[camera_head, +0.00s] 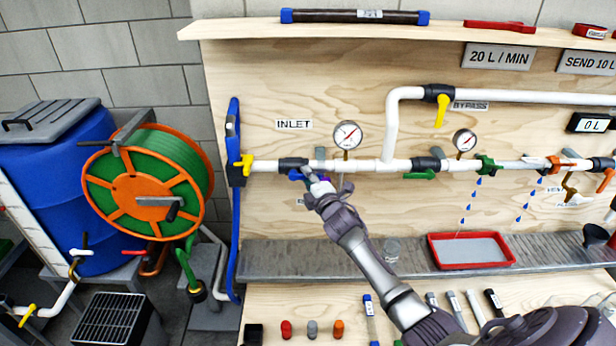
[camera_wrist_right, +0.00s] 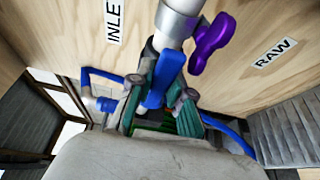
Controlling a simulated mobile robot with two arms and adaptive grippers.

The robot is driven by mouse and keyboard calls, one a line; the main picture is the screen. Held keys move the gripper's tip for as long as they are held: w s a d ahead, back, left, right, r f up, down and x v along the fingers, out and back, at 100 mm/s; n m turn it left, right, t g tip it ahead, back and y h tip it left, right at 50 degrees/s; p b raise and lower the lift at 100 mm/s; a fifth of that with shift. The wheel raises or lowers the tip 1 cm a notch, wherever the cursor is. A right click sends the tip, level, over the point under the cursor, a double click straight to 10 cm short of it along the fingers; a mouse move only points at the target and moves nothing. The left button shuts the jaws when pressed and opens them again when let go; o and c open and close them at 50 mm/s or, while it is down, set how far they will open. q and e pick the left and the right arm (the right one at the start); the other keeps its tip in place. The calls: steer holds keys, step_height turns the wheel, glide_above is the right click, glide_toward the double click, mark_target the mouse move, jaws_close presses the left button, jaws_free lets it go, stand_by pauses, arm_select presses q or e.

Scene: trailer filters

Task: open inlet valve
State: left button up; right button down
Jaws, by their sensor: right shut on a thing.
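The inlet valve (camera_head: 293,163) has a dark body on the white pipe, below the INLET label (camera_head: 294,125). Its blue handle (camera_head: 294,175) shows beside the tip of my right gripper (camera_head: 308,184). In the right wrist view the blue handle (camera_wrist_right: 156,80) lies between the two fingers of the right gripper (camera_wrist_right: 160,103), which is shut on it. The fingers hide part of the handle, and I cannot tell its exact angle to the pipe. A purple handle (camera_wrist_right: 212,43) is close by, near the RAW label (camera_wrist_right: 275,53). My left gripper is not in view.
A yellow valve handle (camera_head: 245,163) is left on the pipe. A round gauge (camera_head: 346,135) stands right of the inlet valve. Blue drops show above a red tray (camera_head: 470,250). A grey ledge (camera_head: 300,258) runs below the pipe.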

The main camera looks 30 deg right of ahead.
steer(key=shift+r, duration=0.1)
steer(key=c, duration=1.1)
jaws_free()
steer(key=shift+o, duration=0.2)
steer(key=s+a, duration=0.2)
steer(key=s, duration=0.9)
steer(key=shift+s, duration=0.35)
